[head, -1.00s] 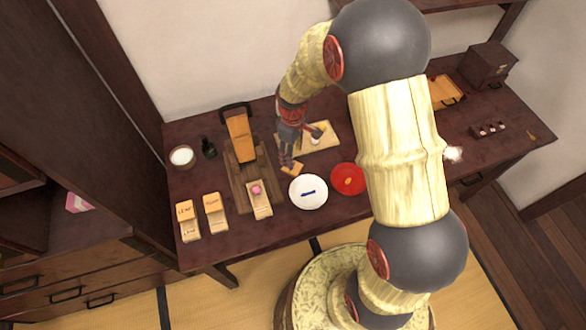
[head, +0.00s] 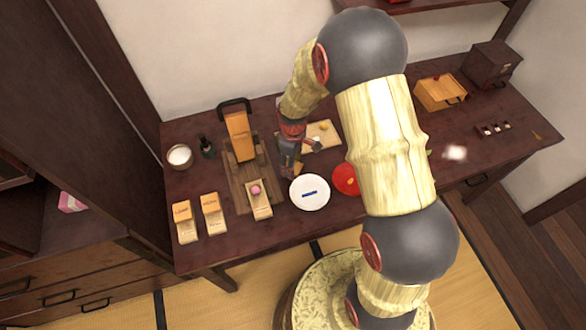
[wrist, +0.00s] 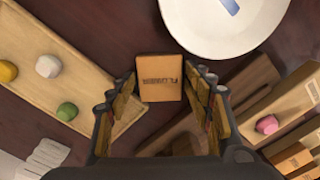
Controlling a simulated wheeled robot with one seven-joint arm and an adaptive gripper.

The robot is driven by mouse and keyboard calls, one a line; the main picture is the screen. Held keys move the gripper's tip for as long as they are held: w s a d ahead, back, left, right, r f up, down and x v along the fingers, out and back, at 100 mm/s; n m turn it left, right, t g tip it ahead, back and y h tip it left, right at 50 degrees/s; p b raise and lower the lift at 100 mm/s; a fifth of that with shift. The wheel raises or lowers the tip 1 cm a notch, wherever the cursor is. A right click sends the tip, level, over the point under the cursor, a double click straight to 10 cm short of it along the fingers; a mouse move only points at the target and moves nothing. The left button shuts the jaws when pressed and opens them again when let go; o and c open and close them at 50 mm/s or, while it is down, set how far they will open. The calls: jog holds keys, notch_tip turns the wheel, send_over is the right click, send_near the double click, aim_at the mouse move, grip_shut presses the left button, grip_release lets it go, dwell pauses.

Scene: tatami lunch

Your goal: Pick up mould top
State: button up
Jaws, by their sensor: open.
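The mould top looks to be a small light-wood block with dark lettering (wrist: 161,77). In the wrist view it sits on the dark table between the two fingers of my gripper (wrist: 162,90), with a gap to each side. My gripper is open. In the head view my gripper (head: 291,168) is low over the table, left of the white plate, and largely hides the block (head: 299,169). A pale wooden mould base (head: 260,209) with a pink ball (head: 256,190) lies to the lower left of the gripper; the pink ball also shows in the wrist view (wrist: 267,125).
A white plate (head: 310,204) with a blue bar is close by, beside a red dish (head: 344,180). A wooden board (wrist: 25,75) holds yellow, white and green balls. A wooden press (head: 238,135) stands left. Lettered wooden blocks (head: 211,203) line the front left.

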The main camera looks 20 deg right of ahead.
jog(key=shift+c, duration=1)
jog(key=c, duration=0.7)
jog(key=shift+o, duration=0.2)
jog(key=shift+r, duration=0.2)
